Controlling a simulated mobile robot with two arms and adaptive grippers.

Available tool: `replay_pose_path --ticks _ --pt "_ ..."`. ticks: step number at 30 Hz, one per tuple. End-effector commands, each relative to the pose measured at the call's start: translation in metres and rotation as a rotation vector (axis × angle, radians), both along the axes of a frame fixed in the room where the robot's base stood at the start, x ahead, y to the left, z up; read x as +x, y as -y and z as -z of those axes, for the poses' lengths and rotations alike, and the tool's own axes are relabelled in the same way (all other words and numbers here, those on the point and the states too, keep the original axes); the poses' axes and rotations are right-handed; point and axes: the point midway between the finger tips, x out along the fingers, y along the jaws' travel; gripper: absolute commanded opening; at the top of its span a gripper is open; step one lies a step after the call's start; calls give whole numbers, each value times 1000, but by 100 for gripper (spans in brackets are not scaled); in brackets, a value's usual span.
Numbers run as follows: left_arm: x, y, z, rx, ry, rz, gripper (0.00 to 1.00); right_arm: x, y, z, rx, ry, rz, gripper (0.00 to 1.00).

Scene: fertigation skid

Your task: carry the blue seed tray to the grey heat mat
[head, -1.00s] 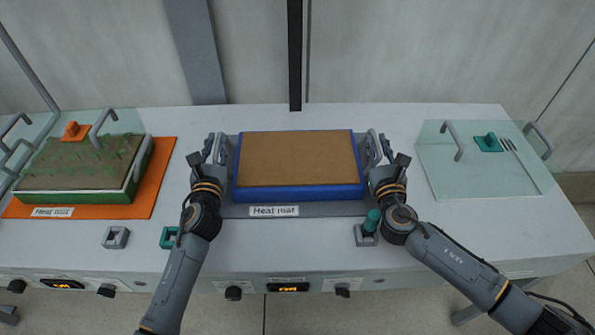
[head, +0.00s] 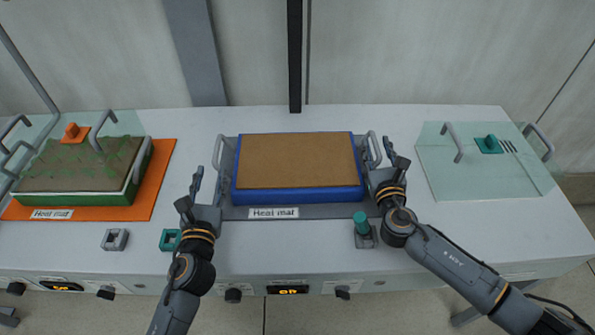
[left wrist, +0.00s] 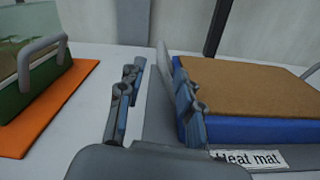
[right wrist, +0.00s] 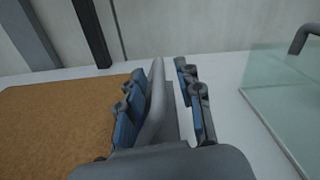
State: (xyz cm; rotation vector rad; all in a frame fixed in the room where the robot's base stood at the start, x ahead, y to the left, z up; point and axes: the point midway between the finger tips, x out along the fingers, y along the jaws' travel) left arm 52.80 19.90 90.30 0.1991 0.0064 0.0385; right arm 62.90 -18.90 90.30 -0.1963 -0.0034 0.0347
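The blue seed tray (head: 300,193), filled with brown soil, sits flat on the grey heat mat (head: 330,209) behind its "Heat mat" label. It has a grey handle at each end. My left gripper (head: 207,180) is open and empty, just to the left of the tray's front left corner, clear of the left handle (head: 217,152). My right gripper (head: 378,152) is at the right handle (head: 369,147). In the right wrist view its fingers (right wrist: 165,85) stand open on either side of that handle, with a gap showing on the right side.
A green tray (head: 80,198) sits on an orange heat mat (head: 163,165) at the left. A glass lid (head: 460,180) with a teal knob lies at the right. A teal-topped peg (head: 362,224) and small blocks (head: 116,239) stand near the front edge.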

Motion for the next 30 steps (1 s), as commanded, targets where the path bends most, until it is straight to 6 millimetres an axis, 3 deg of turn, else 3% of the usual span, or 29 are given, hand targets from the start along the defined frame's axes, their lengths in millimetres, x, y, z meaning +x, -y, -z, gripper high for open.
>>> replay_pose_path --ticks 8,21,30 --pt "-18 1 0 -1 0 -1 35 -6 0 1 0 -1 0 35" --pt "-17 1 0 -1 1 0 35 -91 4 1 0 -3 0 35" --pt "-17 1 0 -1 1 0 35 -119 5 0 -1 0 1 35"
